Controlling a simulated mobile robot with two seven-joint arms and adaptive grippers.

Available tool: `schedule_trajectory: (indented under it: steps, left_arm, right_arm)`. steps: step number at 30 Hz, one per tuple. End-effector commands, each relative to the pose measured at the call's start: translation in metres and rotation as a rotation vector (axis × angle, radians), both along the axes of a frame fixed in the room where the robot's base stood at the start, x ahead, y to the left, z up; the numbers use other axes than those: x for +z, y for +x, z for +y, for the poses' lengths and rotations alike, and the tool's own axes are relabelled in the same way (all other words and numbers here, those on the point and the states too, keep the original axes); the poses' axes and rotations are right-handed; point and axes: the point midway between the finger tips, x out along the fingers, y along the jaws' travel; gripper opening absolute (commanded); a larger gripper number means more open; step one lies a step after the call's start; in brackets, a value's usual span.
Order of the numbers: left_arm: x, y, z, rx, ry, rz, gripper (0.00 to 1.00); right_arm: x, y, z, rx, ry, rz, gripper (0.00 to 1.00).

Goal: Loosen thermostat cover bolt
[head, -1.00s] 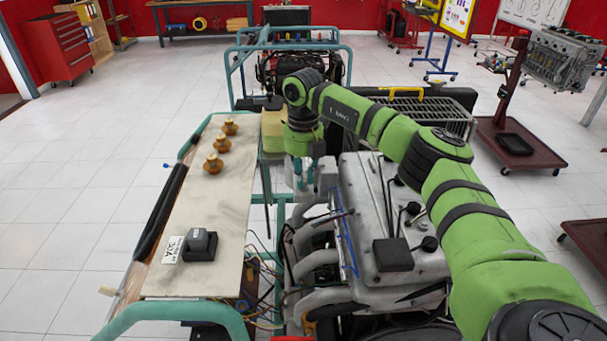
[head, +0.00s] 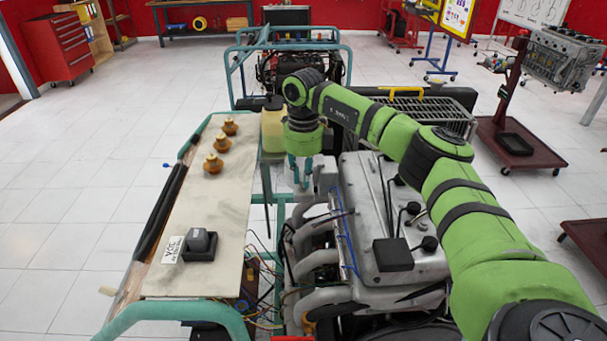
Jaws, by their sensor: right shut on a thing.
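The engine (head: 385,225) stands in a teal frame right of centre in the head view, with its grey cover and several hoses facing me. My right arm comes in from the right over the engine. My right gripper (head: 300,176) points down at the engine's far front end, next to a pale grey housing (head: 325,174). Its teal fingers are shut on the thermostat cover bolt, which is too small and too covered by the fingers to make out. The thermostat cover itself cannot be told apart clearly. My left gripper is not in view.
A panel (head: 215,215) with several brass knobs and a black switch box (head: 200,245) lies left of the engine. A yellowish tank (head: 273,130) stands close beside my right wrist. Loose wires hang between panel and engine. Open tiled floor lies to the left.

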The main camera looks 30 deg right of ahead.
Motion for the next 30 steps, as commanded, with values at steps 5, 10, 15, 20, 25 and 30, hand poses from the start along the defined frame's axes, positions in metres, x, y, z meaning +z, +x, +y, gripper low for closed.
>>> schedule_trajectory:
  steps: [5,10,15,20,25,30]
  left_arm:
    - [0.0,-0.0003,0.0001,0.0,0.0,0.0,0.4]
    - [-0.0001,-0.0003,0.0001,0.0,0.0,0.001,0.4]
    - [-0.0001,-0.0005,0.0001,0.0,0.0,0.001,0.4]
    - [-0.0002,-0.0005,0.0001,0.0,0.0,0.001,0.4]
    - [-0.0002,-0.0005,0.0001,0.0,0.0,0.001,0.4]
    - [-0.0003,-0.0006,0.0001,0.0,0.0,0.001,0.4]
  right_arm:
    - [0.002,0.0011,-0.0003,0.168,0.0,-0.005,0.0]
    - [0.0021,0.0011,-0.0004,0.32,-0.001,-0.006,0.0]
    - [0.0022,0.0012,-0.0004,0.451,0.0,-0.007,0.0]
    - [0.0023,0.0013,-0.0005,0.545,-0.001,-0.007,0.0]
    - [0.0023,0.0014,-0.0004,0.61,-0.001,-0.007,0.0]
    - [0.0024,0.0014,-0.0004,0.643,-0.001,-0.007,0.0]
